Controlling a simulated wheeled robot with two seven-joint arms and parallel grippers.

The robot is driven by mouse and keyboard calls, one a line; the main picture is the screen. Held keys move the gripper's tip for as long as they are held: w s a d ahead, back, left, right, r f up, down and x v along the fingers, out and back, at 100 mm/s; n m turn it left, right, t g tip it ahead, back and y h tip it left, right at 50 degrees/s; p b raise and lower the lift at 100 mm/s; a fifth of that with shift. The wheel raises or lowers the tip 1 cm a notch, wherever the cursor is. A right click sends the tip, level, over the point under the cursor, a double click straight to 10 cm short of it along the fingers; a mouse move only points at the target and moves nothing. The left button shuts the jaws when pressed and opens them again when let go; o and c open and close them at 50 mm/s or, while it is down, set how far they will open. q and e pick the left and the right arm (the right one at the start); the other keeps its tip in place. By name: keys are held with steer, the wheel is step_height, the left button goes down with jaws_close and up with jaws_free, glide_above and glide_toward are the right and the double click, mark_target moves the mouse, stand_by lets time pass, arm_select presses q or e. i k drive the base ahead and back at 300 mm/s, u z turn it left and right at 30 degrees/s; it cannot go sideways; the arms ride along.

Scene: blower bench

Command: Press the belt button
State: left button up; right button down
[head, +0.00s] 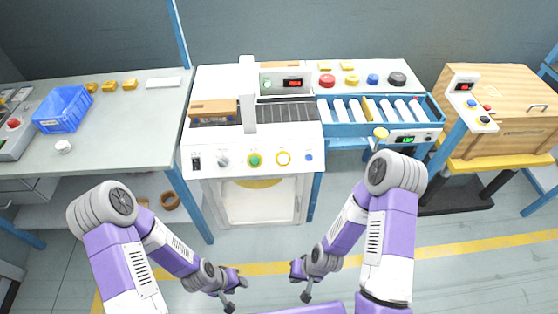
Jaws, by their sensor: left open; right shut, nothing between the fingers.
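A white machine (200,165) stands in front of me with a dark belt (290,111) on its top. I cannot read which one is labelled for the belt. My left gripper (237,295) is open and empty, low in front of the machine. My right gripper (299,287) is shut and empty, to its right. Both are well apart from the panel.
A blue-framed roller conveyor (437,115) adjoins the machine on the right, with a yellow knob (381,134) at its front. Red, yellow, blue and black round parts lie behind it. A blue crate (62,108) stands on the left bench (120,130). A wooden box (520,110) is far right.

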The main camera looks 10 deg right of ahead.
mark_target(284, 158)
steer(key=u, duration=0.7)
steer(key=i, duration=0.55)
steer(key=z, duration=1.1)
